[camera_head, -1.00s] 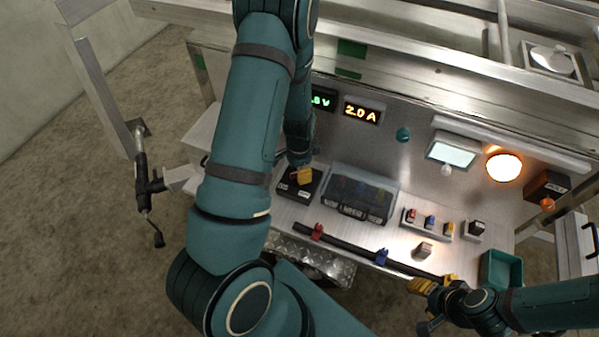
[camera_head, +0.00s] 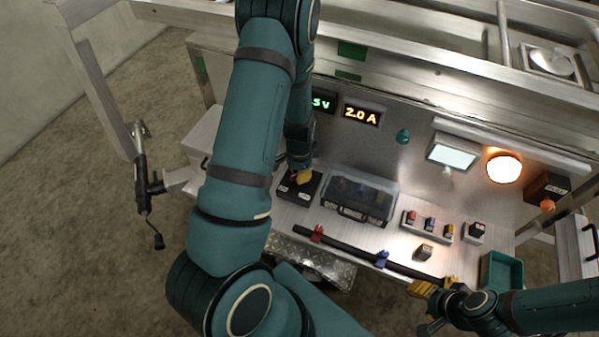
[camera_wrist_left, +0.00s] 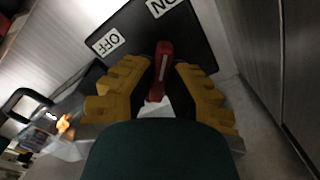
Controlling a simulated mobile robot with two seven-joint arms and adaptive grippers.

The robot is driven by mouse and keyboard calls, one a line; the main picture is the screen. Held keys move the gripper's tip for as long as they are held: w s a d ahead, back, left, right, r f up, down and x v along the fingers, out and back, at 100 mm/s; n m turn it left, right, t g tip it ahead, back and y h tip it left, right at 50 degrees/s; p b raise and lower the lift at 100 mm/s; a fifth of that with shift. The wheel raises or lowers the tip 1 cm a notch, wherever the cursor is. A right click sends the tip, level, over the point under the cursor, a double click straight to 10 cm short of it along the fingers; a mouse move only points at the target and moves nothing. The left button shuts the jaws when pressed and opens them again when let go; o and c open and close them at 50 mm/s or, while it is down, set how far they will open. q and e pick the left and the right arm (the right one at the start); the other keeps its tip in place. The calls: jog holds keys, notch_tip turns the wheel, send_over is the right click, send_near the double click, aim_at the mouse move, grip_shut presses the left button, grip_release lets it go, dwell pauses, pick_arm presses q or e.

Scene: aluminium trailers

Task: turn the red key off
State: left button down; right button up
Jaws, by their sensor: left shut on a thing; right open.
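The red key (camera_wrist_left: 163,62) shows in the left wrist view on a black switch box (camera_wrist_left: 195,38) with white OFF and ON labels. The box also shows in the head view (camera_head: 291,194), on the left part of the metal worktop. My left gripper (camera_wrist_left: 161,78) is shut on the red key, one yellow finger on each side of its handle. In the head view my left gripper (camera_head: 303,176) is over the box and hides the key. The key handle's far end points up the picture, roughly towards ON. My right gripper (camera_head: 424,290) is open by the worktop's front edge.
A clear-lidded case (camera_head: 360,193) stands right of the switch box. A black bar (camera_head: 345,245) with red and blue clips runs along the front edge. A green tray (camera_head: 500,271) is at the right. Displays (camera_head: 361,114) and a lit orange lamp (camera_head: 504,168) are on the back panel.

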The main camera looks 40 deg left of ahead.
pick_arm(q)
jog(key=n, duration=0.4)
jog(key=shift+n, duration=0.3)
jog(key=n+p, duration=0.1)
jog(key=n, duration=0.8)
jog(key=shift+p, duration=0.4)
jog(key=shift+n+p, duration=0.4)
jog(key=shift+n, duration=1.5)
jog(key=c, duration=1)
grip_release()
